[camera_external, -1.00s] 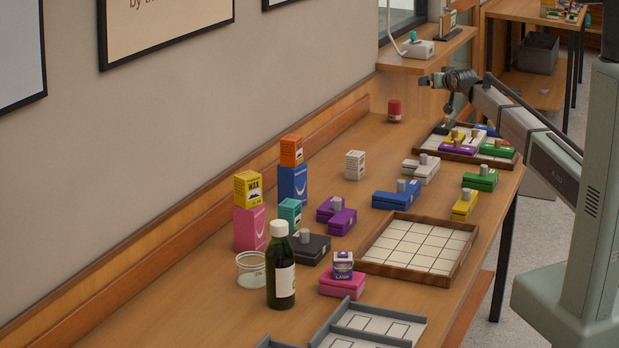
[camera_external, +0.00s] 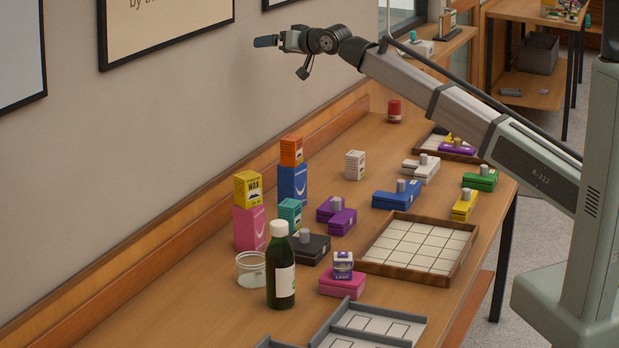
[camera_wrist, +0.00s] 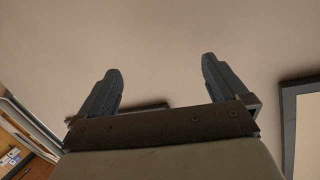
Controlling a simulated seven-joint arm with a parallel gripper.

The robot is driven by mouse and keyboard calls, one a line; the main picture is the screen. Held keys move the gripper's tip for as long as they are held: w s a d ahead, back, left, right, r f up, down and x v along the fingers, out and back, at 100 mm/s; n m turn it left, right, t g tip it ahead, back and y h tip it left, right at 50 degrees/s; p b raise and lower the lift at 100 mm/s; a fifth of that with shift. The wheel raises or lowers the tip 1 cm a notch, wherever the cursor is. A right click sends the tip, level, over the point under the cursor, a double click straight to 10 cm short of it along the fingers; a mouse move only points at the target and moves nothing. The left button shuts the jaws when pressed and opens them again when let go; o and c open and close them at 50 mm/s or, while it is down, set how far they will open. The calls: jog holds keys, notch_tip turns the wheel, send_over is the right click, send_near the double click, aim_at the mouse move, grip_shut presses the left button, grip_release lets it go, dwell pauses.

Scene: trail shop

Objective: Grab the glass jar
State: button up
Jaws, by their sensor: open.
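The glass jar (camera_external: 250,269) is a small, clear, open-topped jar at the left of the table in the external view. It stands upright behind and left of the dark green bottle (camera_external: 281,270), in front of the pink box (camera_external: 249,228). My gripper (camera_external: 265,42) is high above the table's far part, in front of the wall and well away from the jar. In the wrist view my gripper (camera_wrist: 160,88) shows two dark fingers spread apart with nothing between them. The jar is not in the wrist view.
Stacked boxes, with a yellow wax box (camera_external: 248,189) and an orange box (camera_external: 292,150) on top, stand behind the jar. A black block (camera_external: 310,250) and a pink block (camera_external: 342,284) lie right of the bottle. A wooden grid tray (camera_external: 418,247) is farther right. Table left of the jar is clear.

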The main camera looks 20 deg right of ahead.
jog(key=s+a+r, duration=0.1)
jog(key=s+a, duration=0.2)
jog(key=a, duration=0.1)
jog(key=s+a+r+n+g+y, duration=0.1)
jog(key=s+a, duration=0.3)
jog(key=a, duration=0.1)
jog(key=s+a+r+y, duration=0.1)
jog(key=s+a+r, duration=0.1)
jog(key=s+a, duration=0.2)
jog(key=shift+a+r+n+g, duration=0.1)
jog(key=shift+a+n+g, duration=0.2)
jog(key=shift+a, duration=0.1)
jog(key=n+g+h, duration=0.9)
jog(key=n+g, duration=0.3)
jog(key=n, duration=0.4)
send_over(252, 268)
jog(key=w, duration=0.4)
notch_tip(252, 268, down, 31)
jog(key=f, duration=0.8)
jog(key=shift+s+d, duration=0.4)
jog(key=shift+f, duration=2.95)
jog(key=shift+c, duration=0.4)
jog(key=c, duration=1.1)
